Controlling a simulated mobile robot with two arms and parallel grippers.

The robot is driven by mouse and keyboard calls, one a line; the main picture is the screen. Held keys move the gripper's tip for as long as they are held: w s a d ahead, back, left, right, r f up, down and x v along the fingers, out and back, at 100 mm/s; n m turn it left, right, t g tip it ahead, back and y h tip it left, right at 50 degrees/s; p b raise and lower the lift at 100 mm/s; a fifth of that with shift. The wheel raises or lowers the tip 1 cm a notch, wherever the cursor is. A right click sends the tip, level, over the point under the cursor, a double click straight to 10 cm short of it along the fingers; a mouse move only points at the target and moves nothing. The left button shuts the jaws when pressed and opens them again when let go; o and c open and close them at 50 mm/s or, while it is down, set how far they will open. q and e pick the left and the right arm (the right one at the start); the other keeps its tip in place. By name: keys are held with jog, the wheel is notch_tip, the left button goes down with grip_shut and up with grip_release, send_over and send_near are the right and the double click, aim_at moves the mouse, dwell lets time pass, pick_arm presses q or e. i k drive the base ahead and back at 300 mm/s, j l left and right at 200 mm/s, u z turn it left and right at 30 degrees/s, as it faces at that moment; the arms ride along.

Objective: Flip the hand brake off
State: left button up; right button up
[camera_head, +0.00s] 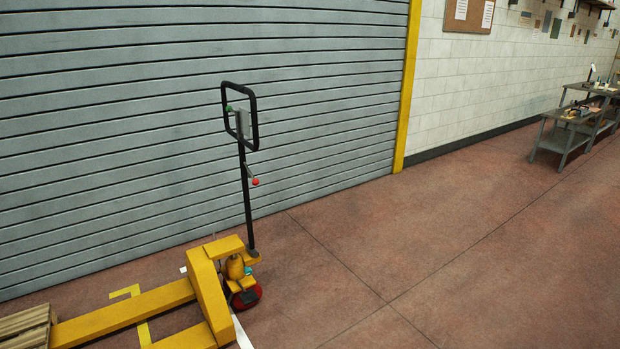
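A yellow pallet jack (212,290) stands on the floor at the lower left. Its black handle column rises upright to a rectangular loop handle (253,116). A small lever with a red knob (255,182) sticks out to the right from the middle of the column and looks like the hand brake. A small green part (229,108) shows at the left of the loop. Neither of my grippers is in the head view.
A wooden pallet (28,326) sits at the lower left by the forks. A grey roller shutter (120,120) stands behind the jack. Grey workbenches (568,135) stand at the far right. The reddish floor (430,240) to the right is clear.

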aim_at(254, 181)
jog(key=i+l+u, duration=0.45)
jog(key=l+u, duration=0.25)
jog(key=l, duration=0.15)
jog(key=i+j+z, duration=0.15)
jog(key=i, duration=0.35)
jog(key=i+z, duration=0.1)
jog(key=i, duration=0.45)
jog(key=i+j+z, duration=0.15)
jog(key=i, duration=0.35)
jog(key=i+j+z, duration=0.1)
jog(key=i+j, duration=0.25)
jog(key=i, duration=0.15)
jog(key=i+j+z, duration=0.15)
jog(key=i, duration=0.3)
jog(key=j, duration=0.1)
